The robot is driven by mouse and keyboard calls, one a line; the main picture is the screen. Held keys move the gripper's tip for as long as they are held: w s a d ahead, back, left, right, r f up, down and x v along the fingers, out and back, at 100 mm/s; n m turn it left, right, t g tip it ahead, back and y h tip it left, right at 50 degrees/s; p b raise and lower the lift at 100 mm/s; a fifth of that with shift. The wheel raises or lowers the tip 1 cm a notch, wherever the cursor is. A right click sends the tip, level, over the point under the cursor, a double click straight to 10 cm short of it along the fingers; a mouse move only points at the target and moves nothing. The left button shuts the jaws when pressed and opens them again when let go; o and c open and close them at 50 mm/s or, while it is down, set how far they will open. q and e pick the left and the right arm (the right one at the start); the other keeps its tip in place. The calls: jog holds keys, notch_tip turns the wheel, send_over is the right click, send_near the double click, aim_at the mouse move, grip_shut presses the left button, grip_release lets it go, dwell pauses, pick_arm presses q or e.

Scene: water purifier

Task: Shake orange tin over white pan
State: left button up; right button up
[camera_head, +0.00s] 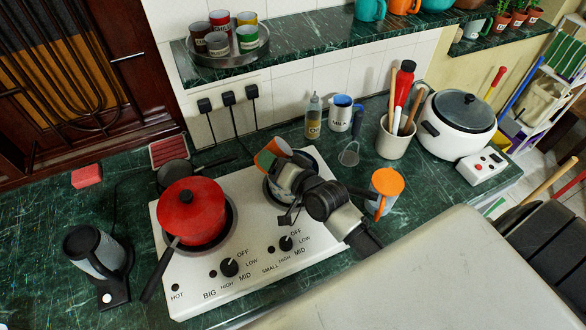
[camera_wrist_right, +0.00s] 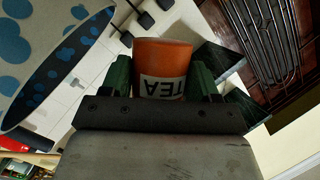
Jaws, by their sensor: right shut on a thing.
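The orange tin (camera_head: 267,158) is tilted over the right side of the stove in the head view. In the right wrist view the orange tin (camera_wrist_right: 163,58) shows a white label reading TEA, upside down. My right gripper (camera_head: 287,170) is shut on the tin, with a dark finger on each side of it in the wrist view (camera_wrist_right: 160,88). The white pan (camera_head: 271,191) is on the right burner, beneath the tin and gripper, and mostly hidden by them. The tin's contents cannot be seen. My left gripper is not in view.
A red pot (camera_head: 190,213) sits on the left burner of the white stove (camera_head: 190,285). An orange-topped mug (camera_head: 385,188) stands right of my gripper. An oil bottle (camera_head: 313,118), a milk jug (camera_head: 340,115) and a utensil crock (camera_head: 394,140) stand behind. A kettle (camera_head: 95,250) is at left.

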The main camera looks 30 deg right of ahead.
jog(key=shift+f+m+b, duration=0.3)
jog(key=shift+m+b, duration=0.2)
jog(key=shift+b, duration=0.7)
dwell(0.6)
jog(key=shift+d+r+m+t+y+b, duration=0.15)
jog(key=shift+r+m+t+b, duration=0.25)
jog(key=shift+m+b, duration=0.5)
jog(key=shift+a+r+m+t+y+b, duration=0.1)
jog(key=shift+r+m+t+y+b, duration=0.4)
jog(key=shift+b, duration=0.65)
dwell(2.9)
jog(key=shift+d+f+m+b, duration=0.15)
jog(key=shift+f+m+b, duration=0.25)
jog(key=shift+m+b, duration=0.1)
dwell(0.8)
